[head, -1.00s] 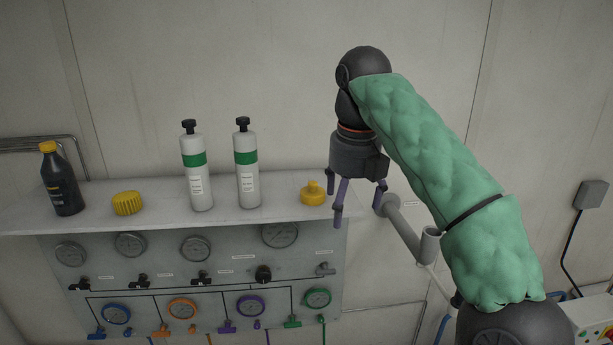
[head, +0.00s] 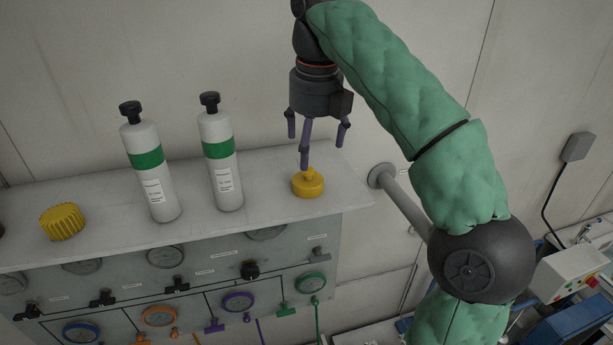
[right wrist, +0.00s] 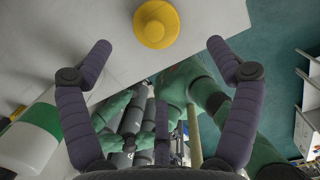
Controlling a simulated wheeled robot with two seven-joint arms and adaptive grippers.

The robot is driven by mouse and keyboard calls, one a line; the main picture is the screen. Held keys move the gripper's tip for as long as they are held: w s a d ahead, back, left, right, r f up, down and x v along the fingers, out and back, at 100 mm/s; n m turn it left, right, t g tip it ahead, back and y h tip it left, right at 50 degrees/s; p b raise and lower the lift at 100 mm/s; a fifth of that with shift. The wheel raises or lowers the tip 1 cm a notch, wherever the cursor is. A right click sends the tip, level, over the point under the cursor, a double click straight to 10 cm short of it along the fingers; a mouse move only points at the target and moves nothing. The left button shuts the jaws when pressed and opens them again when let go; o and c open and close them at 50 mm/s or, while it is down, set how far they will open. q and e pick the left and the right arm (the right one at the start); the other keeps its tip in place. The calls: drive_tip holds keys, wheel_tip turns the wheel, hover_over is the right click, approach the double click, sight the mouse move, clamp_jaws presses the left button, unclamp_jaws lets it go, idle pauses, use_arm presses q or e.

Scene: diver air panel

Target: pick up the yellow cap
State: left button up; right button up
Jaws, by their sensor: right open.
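A yellow cap with a round base and a small knob on top (head: 308,184) sits near the right end of the white shelf (head: 110,235). A second, ribbed yellow cap (head: 62,222) stands farther left on the shelf. My right gripper (head: 314,142) is open and empty, its fingers pointing down just above the knobbed cap; one fingertip appears close to the knob, and I cannot tell if it touches. In the right wrist view the knobbed cap (right wrist: 156,24) is at the top, roughly centred between the spread fingers. My left gripper is not in view.
Two white bottles with green bands (head: 152,170) (head: 222,165) stand between the caps. Below the shelf is a panel of gauges and valves (head: 165,257). A grey pipe (head: 400,205) sticks out right of the shelf. The shelf around the knobbed cap is clear.

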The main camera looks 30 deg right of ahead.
sight(308, 179)
drive_tip(key=f, duration=0.1)
drive_tip(key=w+f, duration=0.2)
drive_tip(key=f, duration=0.1)
drive_tip(key=shift+s+d+f, duration=0.1)
drive_tip(key=shift+s+f, duration=0.2)
drive_tip(key=shift+w+d+f, duration=0.1)
drive_tip(key=shift+w+f, duration=0.15)
drive_tip(key=shift+f, duration=0.85)
drive_tip(key=shift+w+d+f, duration=0.1)
drive_tip(key=shift+w+f, duration=0.1)
drive_tip(key=shift+f, duration=0.9)
drive_tip(key=shift+s+a, duration=0.1)
drive_tip(key=c, duration=1)
